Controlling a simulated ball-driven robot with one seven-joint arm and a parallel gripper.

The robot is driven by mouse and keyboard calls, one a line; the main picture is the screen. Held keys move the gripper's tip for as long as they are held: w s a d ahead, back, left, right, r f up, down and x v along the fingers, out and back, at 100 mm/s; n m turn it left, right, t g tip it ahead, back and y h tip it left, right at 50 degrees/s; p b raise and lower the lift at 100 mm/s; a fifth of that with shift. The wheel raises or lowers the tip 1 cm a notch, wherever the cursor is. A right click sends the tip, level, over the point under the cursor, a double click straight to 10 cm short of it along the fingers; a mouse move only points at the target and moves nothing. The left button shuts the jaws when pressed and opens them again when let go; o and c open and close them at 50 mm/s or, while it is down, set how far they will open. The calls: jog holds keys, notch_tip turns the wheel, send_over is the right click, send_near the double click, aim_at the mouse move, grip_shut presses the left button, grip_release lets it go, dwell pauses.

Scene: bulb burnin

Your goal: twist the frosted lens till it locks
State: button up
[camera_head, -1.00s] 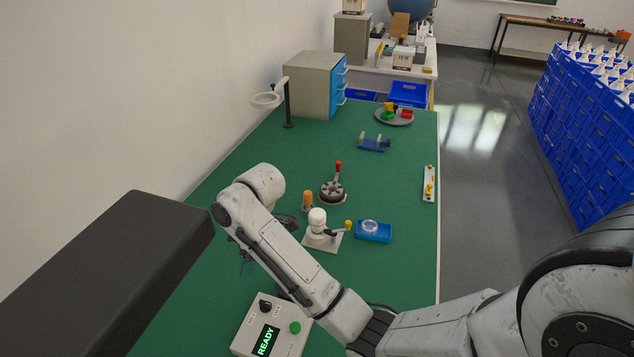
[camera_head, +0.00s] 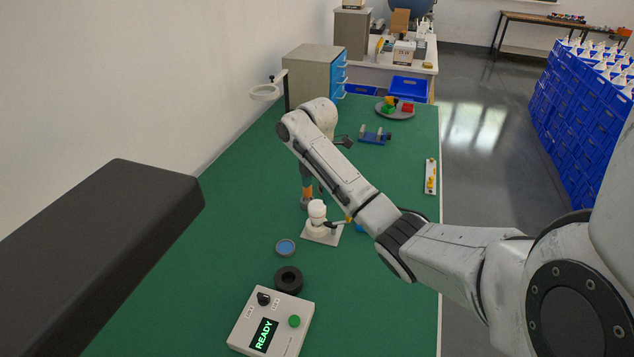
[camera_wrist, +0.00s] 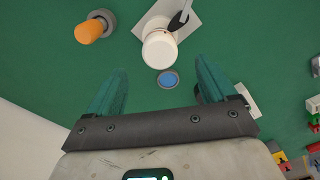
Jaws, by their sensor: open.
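A white rounded head (camera_head: 318,209) sits on a pale square plate (camera_head: 322,238), with a dark side lever that ends in a yellow knob. I cannot tell for sure that this head is the frosted lens. In the wrist view the white head (camera_wrist: 160,48) lies beyond my gripper (camera_wrist: 159,81). The teal fingers are wide apart with nothing between them, and they appear above the table.
An orange-topped piece (camera_wrist: 90,31) on a grey base stands near the white head. A black ring (camera_head: 289,280) and a control box reading READY (camera_head: 271,322) are nearer me.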

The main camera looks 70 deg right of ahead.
aim_at(317, 204)
jog(key=shift+f+p, duration=0.45)
jog(key=shift+f, duration=2.55)
jog(key=shift+c, duration=0.3)
jog(key=c, duration=1)
